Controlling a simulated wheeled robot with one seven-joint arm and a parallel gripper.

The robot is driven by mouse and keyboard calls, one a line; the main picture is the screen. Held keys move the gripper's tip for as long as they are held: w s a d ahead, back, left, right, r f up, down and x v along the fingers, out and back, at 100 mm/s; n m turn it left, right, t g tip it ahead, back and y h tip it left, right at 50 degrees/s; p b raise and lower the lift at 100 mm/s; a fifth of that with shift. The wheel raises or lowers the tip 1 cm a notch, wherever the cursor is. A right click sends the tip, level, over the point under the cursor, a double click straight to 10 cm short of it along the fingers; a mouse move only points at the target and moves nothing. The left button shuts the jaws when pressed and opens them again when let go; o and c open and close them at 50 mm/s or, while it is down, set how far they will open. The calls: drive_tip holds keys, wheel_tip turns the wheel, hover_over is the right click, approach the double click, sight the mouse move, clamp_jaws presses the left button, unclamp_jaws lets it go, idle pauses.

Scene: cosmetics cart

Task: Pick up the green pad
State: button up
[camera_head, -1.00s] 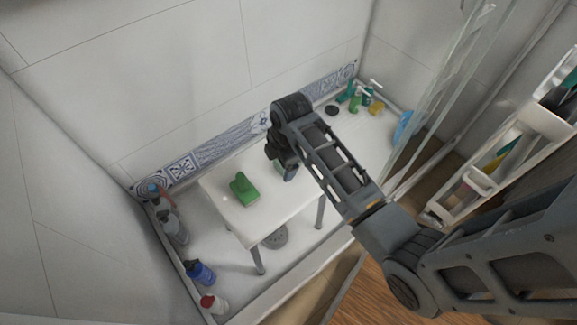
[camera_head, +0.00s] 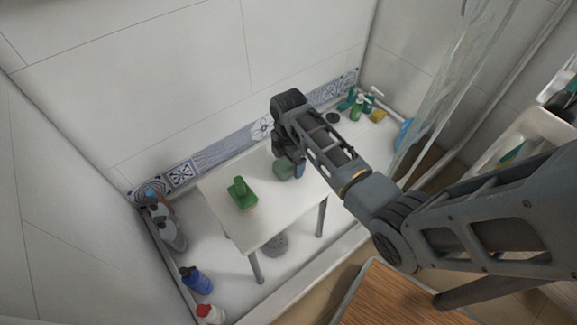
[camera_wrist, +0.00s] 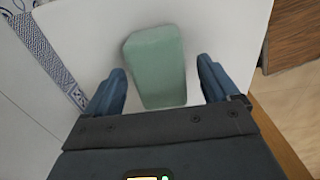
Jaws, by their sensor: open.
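The pale green pad (camera_wrist: 155,68) is a block with rounded edges on the white table (camera_wrist: 85,25). In the wrist view it lies between the two blue fingers of my gripper (camera_wrist: 161,72), with a gap on each side. In the head view the pad (camera_head: 282,170) shows beside my gripper (camera_head: 290,166), near the table's far right part, and is partly covered by it. My gripper is open and empty. I cannot tell its exact height above the tabletop.
A darker green object with a raised part (camera_head: 242,194) stands on the table left of my gripper. Bottles, including a blue one (camera_head: 196,279), line the left edge of the tray floor. Green bottles and a yellow sponge (camera_head: 378,116) are at the back right. A glass panel stands right.

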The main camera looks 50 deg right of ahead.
drive_tip(key=shift+f, duration=0.25)
drive_tip(key=shift+c, duration=0.4)
drive_tip(key=c, duration=1)
drive_tip(key=shift+o, duration=0.2)
drive_tip(key=shift+r, duration=0.15)
wheel_tip(320, 180, up, 4)
drive_tip(key=shift+d+r+p, duration=0.1)
drive_tip(key=shift+r+p, duration=0.15)
drive_tip(key=shift+p, duration=0.4)
drive_tip(key=s+d+r+p, duration=0.1)
drive_tip(key=s+d+r, duration=0.5)
drive_tip(key=s+d, duration=0.1)
drive_tip(key=shift+s+d+r, duration=0.15)
drive_tip(key=shift+s+d, duration=0.15)
drive_tip(key=shift+s, duration=0.6)
